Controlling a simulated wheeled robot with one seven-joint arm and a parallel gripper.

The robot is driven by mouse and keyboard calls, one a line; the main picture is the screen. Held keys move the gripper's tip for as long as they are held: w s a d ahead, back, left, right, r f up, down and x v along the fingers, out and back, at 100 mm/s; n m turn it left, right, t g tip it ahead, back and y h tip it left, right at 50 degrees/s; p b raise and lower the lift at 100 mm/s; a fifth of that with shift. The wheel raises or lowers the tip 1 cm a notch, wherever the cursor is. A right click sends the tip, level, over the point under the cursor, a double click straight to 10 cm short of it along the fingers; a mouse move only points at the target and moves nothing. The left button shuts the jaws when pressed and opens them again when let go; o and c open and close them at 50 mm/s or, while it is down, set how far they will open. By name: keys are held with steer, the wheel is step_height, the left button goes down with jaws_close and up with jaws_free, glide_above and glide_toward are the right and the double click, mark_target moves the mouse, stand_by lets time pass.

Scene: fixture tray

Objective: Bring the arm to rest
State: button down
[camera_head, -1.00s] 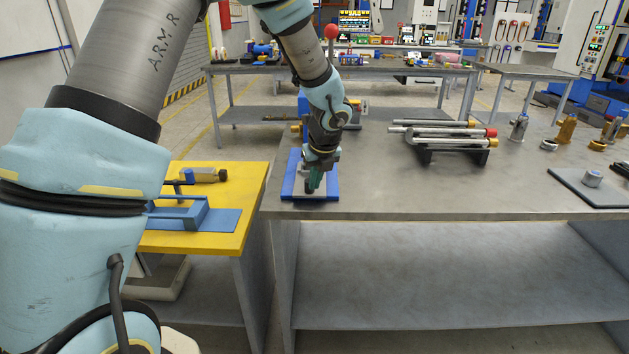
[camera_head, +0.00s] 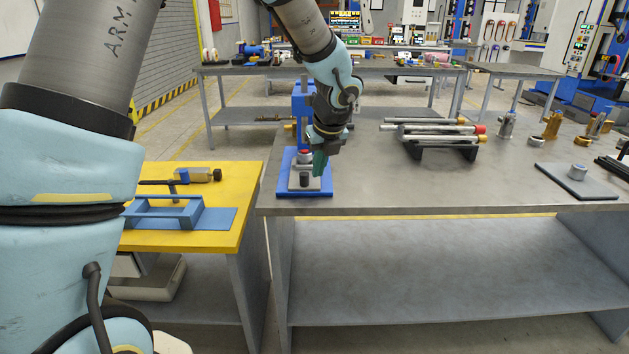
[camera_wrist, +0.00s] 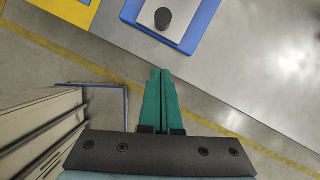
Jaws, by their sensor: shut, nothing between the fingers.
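My gripper (camera_head: 320,163) is over the front left part of the grey workbench (camera_head: 400,195), at the right side of a blue fixture (camera_head: 318,191). Its two green fingers are shut together with nothing between them; they also show in the wrist view (camera_wrist: 160,75). The fixture has a blue base, a grey plate, and a dark round knob (camera_head: 304,180) standing on the plate. In the wrist view the dark knob (camera_wrist: 163,18) lies ahead of the fingertips, apart from them.
A yellow table (camera_head: 225,240) with a blue frame fixture (camera_head: 165,213) stands at the left. A black rack with metal rods (camera_head: 437,150) is on the workbench, right of my gripper. A dark plate (camera_head: 575,188) with a round part lies farther right. The front middle of the workbench is clear.

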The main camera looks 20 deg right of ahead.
steer(key=shift+v, duration=2.2)
steer(key=w+a+f+n+g, duration=0.1)
steer(key=a+f+n+g, duration=0.1)
steer(key=a+n, duration=1.5)
steer(key=s+a+f+n, duration=0.1)
steer(key=s+a+n, duration=0.2)
steer(key=a+n, duration=0.6)
steer(key=s+a+n, duration=0.4)
steer(key=a+n, duration=0.5)
steer(key=a, duration=0.1)
steer(key=shift+a+f+g, duration=0.2)
steer(key=shift+f+g, duration=0.2)
steer(key=shift+s, duration=0.1)
